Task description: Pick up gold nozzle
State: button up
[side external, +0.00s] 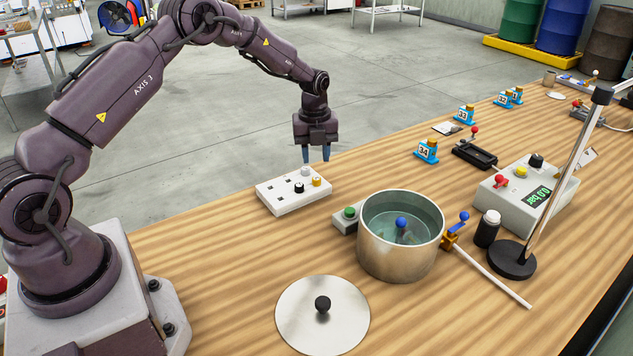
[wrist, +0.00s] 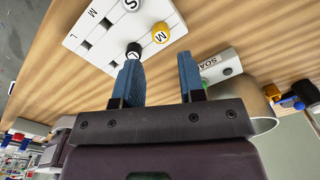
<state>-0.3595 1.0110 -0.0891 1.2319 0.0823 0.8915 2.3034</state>
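The gold nozzle (side external: 317,182) stands upright in a white nozzle rack (side external: 280,204) with a silver nozzle (side external: 306,171) and a black nozzle (side external: 299,187) beside it. In the wrist view the gold nozzle (wrist: 160,33) shows a letter M on top. The black nozzle (wrist: 134,50) lies to its left and the silver nozzle (wrist: 130,4) is cut by the top edge. My gripper (side external: 316,153) hangs above the rack, pointing down. In the wrist view my gripper (wrist: 161,72) has its blue fingers apart with nothing between them. The gold nozzle is beyond the fingertips, untouched.
A metal pot (side external: 400,250) of liquid stands right of the rack, with a box with a green button (side external: 349,216) between them. A round lid (side external: 322,316) lies in front. A controller box (side external: 525,195) and a lamp-like stand (side external: 512,259) are farther right. The table around the rack's left is clear.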

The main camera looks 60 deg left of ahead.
aim_at(316, 178)
jog(key=shift+w+f, duration=0.1)
jog(key=shift+f, duration=3.1)
jog(key=shift+c, duration=0.5)
jog(key=c, duration=0.6)
